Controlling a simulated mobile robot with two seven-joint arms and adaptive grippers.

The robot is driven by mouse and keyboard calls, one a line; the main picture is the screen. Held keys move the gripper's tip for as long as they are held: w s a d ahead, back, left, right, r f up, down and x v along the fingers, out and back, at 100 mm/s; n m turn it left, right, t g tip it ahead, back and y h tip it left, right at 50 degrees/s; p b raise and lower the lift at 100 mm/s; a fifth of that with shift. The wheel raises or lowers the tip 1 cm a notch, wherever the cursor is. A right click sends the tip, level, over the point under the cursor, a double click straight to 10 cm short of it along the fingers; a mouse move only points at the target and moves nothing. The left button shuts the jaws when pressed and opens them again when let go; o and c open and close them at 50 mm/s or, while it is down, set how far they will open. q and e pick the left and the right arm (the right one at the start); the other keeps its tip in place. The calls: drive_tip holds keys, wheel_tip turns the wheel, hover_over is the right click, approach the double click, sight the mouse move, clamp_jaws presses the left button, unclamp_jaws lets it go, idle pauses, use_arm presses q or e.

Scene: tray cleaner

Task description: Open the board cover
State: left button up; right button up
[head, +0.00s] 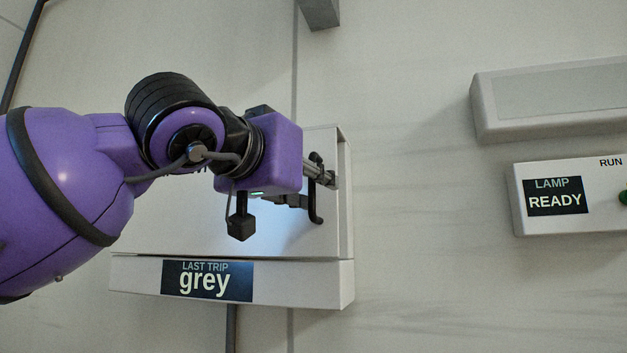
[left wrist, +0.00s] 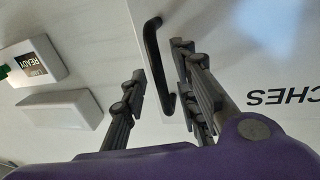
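The board cover (head: 285,230) is a pale panel on a white wall box and looks shut in the head view. In the left wrist view the cover (left wrist: 245,80) carries dark lettering, partly cut off, that ends in "CHES". Its black bar handle (head: 316,208) is near the cover's right edge, partly hidden by my left gripper (head: 308,187). In the left wrist view the handle (left wrist: 152,50) runs between the spread fingers of the left gripper (left wrist: 160,88), with a gap on the left finger's side. Whether the right-hand fingers touch it I cannot tell. My right gripper is not in view.
Below the cover is a strip with a "LAST TRIP grey" display (head: 207,281). To the right are a wall box with a "LAMP READY" display (head: 555,196) and a grey raised panel (head: 550,98). Bare wall lies between them and the board.

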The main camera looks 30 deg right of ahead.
use_arm(q)
drive_tip(key=shift+c, duration=0.5)
clamp_jaws()
drive_tip(key=shift+a, duration=0.1)
